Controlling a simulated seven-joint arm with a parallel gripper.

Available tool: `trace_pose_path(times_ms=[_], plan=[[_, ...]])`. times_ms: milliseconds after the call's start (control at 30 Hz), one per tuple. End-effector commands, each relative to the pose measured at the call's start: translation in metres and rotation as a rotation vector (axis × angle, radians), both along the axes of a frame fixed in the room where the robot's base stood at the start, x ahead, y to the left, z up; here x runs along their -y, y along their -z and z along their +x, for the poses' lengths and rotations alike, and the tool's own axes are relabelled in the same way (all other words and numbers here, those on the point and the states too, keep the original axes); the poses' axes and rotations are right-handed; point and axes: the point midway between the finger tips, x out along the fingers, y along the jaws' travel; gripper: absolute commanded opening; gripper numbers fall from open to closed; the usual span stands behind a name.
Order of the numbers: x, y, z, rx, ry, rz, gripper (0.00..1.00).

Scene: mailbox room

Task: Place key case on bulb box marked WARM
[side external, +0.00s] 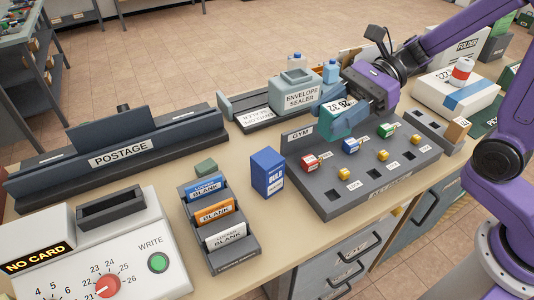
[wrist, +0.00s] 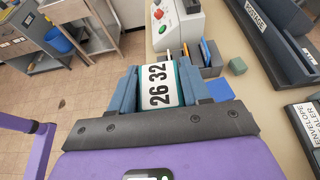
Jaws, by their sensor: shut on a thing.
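The case is held above the left back part of the grey key panel. In the wrist view the case (wrist: 160,84) sits between my blue fingers. A blue box (side external: 268,173) with small white print, apparently the bulb box, stands upright on the table left of the panel. I cannot read WARM on it. Its blue top shows in the wrist view (wrist: 221,90), right of my fingers.
The grey panel (side external: 330,205) holds several coloured tags and yellow knobs. A card rack (side external: 236,255) and a green block (side external: 206,167) stand left of the blue box. The envelope sealer (side external: 300,98) is behind. Bare table surrounds the blue box's back.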

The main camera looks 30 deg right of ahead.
Motion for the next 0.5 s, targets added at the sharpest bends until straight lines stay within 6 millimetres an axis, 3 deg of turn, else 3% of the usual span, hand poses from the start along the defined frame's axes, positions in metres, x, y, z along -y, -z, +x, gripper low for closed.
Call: trace_pose_path(times_ms=[167, 500], plan=[[-0.010, 0.009, 0.014, -0.004, -0.003, 0.000, 0.14], [-0.040, 0.034, 0.061, -0.002, -0.003, 0.000, 0.14]])
